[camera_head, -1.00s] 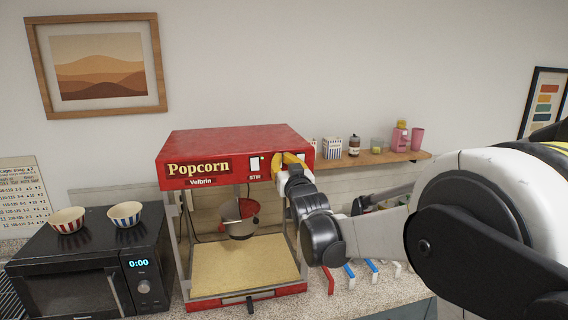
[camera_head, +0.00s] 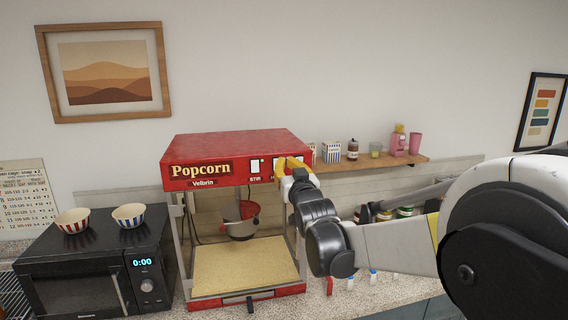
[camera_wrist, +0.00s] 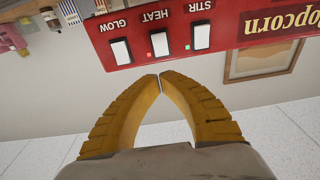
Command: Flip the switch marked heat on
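The red popcorn machine (camera_head: 240,145) stands on the counter. Its front panel, upside down in the wrist view, carries three white rocker switches. The heat switch (camera_wrist: 158,43) is in the middle, with a lit red light beside it. The stir switch (camera_wrist: 200,36) is on its right, with a green light beside it, and the glow switch (camera_wrist: 120,51) is on its left. My gripper (camera_wrist: 160,76) has its yellow fingertips together and empty, seen just below the heat switch in the wrist view, apparently without touching it. In the head view my gripper (camera_head: 283,166) hides part of the panel.
A microwave (camera_head: 95,265) with two striped bowls stands left of the machine. A wooden shelf (camera_head: 385,160) with small containers is on the wall to the right. Jars (camera_head: 385,213) and small coloured items lie on the counter behind and below my arm.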

